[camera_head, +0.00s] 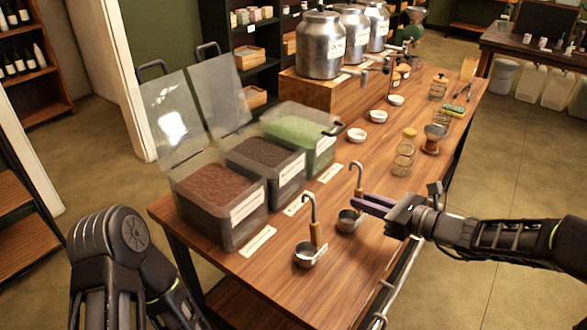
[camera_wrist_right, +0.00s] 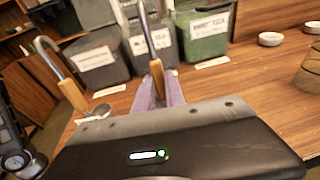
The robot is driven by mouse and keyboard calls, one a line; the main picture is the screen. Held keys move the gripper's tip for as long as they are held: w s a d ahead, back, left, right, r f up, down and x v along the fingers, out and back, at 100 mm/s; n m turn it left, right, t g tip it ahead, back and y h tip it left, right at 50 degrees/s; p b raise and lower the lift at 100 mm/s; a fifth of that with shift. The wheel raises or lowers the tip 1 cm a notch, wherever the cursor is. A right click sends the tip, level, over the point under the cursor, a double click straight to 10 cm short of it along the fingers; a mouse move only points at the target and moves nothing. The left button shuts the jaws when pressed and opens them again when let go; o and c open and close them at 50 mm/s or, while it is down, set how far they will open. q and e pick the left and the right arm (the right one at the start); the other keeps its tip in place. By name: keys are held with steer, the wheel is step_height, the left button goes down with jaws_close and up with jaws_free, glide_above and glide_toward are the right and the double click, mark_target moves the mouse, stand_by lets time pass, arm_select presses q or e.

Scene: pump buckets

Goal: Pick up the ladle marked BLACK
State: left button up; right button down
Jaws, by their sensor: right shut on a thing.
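Two metal ladles with hooked tops and wooden handles stand at the table's near side. My right gripper (camera_head: 362,203) is shut on the wooden handle of the farther ladle (camera_head: 349,221), its purple fingers reaching in from the right. In the right wrist view, the held ladle (camera_wrist_right: 157,79) rises upright between the fingers (camera_wrist_right: 158,100); its bowl is hidden there. The other ladle (camera_head: 307,254) stands apart, to the left and nearer; it also shows in the right wrist view (camera_wrist_right: 72,95). I cannot read a BLACK mark on either ladle. My left gripper is out of view.
Three lidded bins hold reddish (camera_head: 229,214), dark (camera_head: 273,180) and green (camera_head: 304,151) contents, with cards before them. Small white bowls (camera_head: 357,135), a glass jar (camera_head: 404,155) and a pour-over stand (camera_head: 433,140) lie farther back. Metal urns (camera_head: 320,46) stand on a wooden box.

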steer(key=shift+r+p, duration=1.85)
steer(key=shift+r, duration=0.7)
steer(key=shift+r, duration=0.1)
